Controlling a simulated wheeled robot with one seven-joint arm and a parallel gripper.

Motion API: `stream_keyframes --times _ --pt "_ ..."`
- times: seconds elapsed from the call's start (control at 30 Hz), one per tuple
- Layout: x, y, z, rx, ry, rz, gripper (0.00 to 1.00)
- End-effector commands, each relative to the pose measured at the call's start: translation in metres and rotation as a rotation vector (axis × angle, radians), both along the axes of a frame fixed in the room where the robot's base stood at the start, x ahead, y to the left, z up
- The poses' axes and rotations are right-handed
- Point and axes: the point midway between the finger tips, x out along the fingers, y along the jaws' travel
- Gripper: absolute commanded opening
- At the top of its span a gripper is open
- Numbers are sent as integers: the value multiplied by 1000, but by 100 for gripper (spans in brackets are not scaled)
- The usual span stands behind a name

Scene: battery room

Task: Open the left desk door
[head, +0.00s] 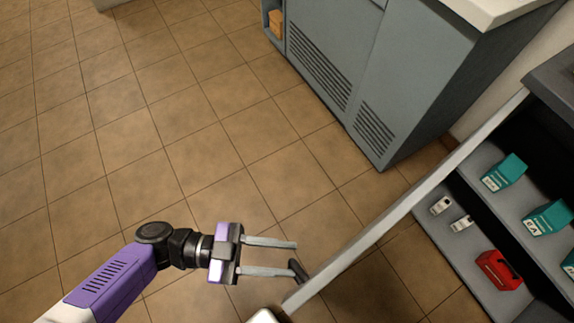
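A desk door (405,207) stands swung open at the right, seen along its narrow pale edge. Its hinge side is by the dark desk (556,75), and its free end reaches down and left toward my gripper. A short dark handle (298,270) sticks out near that free end. My gripper (294,259) is open, its two fingers parallel and apart, with nothing seen between them. The lower fingertip is at the handle; I cannot tell whether they touch. The door's outer face is mostly hidden.
Inside the desk, shelves (472,160) hold teal boxes (505,172), small white items (440,205) and a red case (498,270). A grey vented cabinet (400,75) stands beyond the door. The tiled floor (130,120) at left is clear.

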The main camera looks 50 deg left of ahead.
Motion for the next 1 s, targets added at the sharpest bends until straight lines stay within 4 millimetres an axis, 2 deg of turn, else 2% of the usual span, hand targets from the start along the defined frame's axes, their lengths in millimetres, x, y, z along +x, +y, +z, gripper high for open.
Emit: stream_keyframes --times 0.2,0.4,1.0 --pt "-26 27 -2 4 2 2 34" --pt "-42 43 -1 1 1 1 34" --pt "-45 46 0 0 0 0 34"
